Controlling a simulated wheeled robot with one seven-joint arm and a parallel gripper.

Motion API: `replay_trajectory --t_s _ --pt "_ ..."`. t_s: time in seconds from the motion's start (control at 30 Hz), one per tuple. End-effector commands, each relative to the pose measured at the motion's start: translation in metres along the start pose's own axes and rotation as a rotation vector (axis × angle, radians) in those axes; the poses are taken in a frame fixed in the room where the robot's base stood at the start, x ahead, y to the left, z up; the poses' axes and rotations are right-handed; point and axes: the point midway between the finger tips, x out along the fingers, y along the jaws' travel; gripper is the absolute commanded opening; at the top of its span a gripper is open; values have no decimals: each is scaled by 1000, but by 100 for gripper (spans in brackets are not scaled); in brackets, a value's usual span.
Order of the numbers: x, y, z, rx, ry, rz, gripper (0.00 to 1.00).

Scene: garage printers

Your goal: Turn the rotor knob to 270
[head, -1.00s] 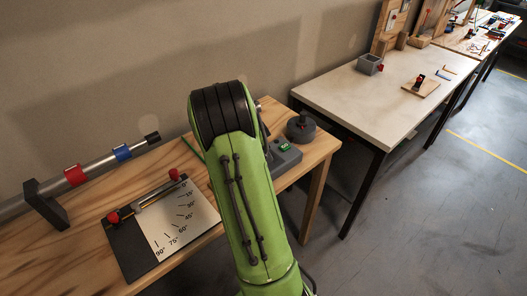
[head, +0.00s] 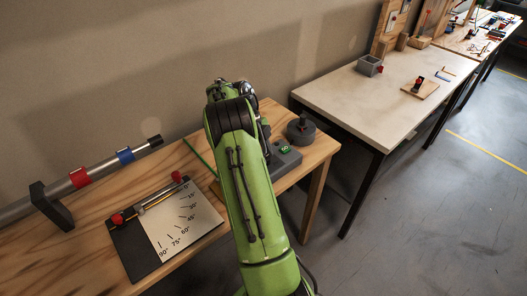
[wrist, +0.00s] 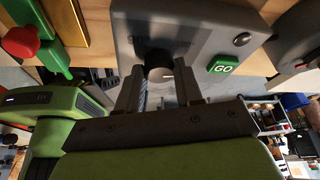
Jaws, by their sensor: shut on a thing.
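A dark round knob (wrist: 158,66) sits on a grey box, whose face (wrist: 125,30) fills the upper middle of the wrist view. My gripper (wrist: 160,76) has its two fingers on either side of this knob and is shut on it. No scale or pointer is readable around the knob, so its angle cannot be told. A green GO button (wrist: 222,64) is on the same box, right of the fingers. In the head view the grey box (head: 287,163) shows beside my green arm, which hides the knob and my gripper.
A round dark device (head: 301,130) stands just right of the box, near the table's end. Left of my arm lie an angle-scale board (head: 185,215) and a grey pipe (head: 105,168) with red and blue bands. A pale table (head: 370,95) stands further right.

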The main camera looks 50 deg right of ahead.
Motion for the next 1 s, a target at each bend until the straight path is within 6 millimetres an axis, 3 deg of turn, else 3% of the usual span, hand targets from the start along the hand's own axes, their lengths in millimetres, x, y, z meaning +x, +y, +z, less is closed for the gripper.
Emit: replay_trajectory --t_s 0.7,1.0 --pt "0 -4 -2 612 1 256 5" --pt "1 -5 -3 789 2 329 5"
